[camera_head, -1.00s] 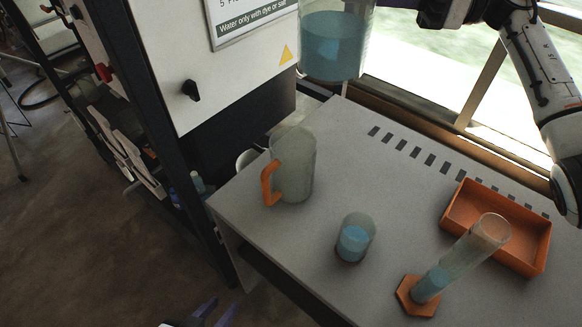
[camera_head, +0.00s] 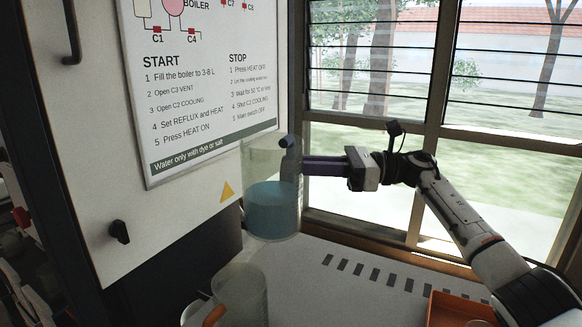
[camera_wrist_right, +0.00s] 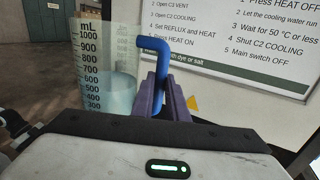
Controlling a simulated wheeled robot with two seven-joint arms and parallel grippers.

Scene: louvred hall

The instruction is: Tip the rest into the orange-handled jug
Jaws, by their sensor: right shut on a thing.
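My right gripper (camera_head: 304,167) is shut on the blue handle (camera_wrist_right: 153,46) of a clear jug (camera_head: 262,170). This jug is held upright in the air, with blue liquid in its lower part. In the wrist view the jug (camera_wrist_right: 94,60) shows a mL scale, and the purple fingers close on its handle. The orange-handled jug (camera_head: 243,287) stands below it at the bottom of the head view. Its orange handle (camera_head: 214,316) is partly cut off, and no blue liquid shows in its visible part. My left gripper is out of view.
A white panel with an instruction sign (camera_head: 205,90) and a black knob (camera_head: 119,232) stands close left of the held jug. Louvred windows (camera_head: 440,90) are behind. The grey table (camera_head: 330,300) has a row of dark slots and an orange tray (camera_head: 455,308) at the right.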

